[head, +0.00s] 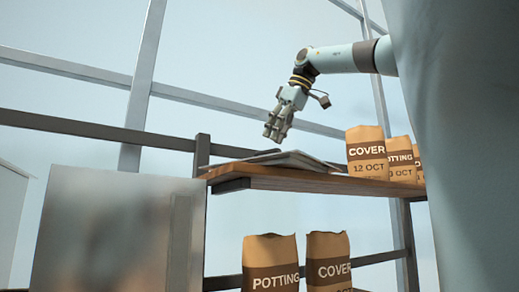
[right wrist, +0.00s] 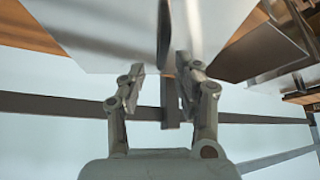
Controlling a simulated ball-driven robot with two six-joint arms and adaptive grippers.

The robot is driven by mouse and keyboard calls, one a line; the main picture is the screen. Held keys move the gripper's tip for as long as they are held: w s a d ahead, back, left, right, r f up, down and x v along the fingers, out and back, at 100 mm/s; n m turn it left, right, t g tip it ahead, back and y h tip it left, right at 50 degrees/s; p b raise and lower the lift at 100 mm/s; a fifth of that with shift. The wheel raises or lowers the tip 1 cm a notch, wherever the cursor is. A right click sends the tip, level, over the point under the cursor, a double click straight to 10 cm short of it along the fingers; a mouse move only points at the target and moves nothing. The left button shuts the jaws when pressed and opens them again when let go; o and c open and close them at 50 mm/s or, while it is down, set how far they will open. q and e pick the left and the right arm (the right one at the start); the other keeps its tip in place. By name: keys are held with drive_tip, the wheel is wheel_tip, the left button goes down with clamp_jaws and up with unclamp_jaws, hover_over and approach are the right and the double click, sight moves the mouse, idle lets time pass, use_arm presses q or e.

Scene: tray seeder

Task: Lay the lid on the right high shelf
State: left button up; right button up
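The lid (head: 296,160) is a thin pale sheet at the left end of the wooden high shelf (head: 300,180). It looks laid flat on the boards, though its exact contact is hard to tell. In the right wrist view the lid (right wrist: 105,35) shows as a broad pale panel beyond the fingers, with a dark narrow strip near its middle. My right gripper (head: 277,125) hangs above the lid, apart from it. In the right wrist view the right gripper (right wrist: 163,78) has its fingers spread with nothing between them. My left gripper is not in view.
Paper bags marked COVER (head: 367,150) and POTTING (head: 400,160) stand on the shelf's right part. More bags (head: 271,264) stand below it. A large grey metal panel (head: 105,230) is at left. Dark rails (head: 90,130) run behind.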

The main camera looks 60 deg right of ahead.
drive_tip(key=v, duration=0.7)
idle(0.5)
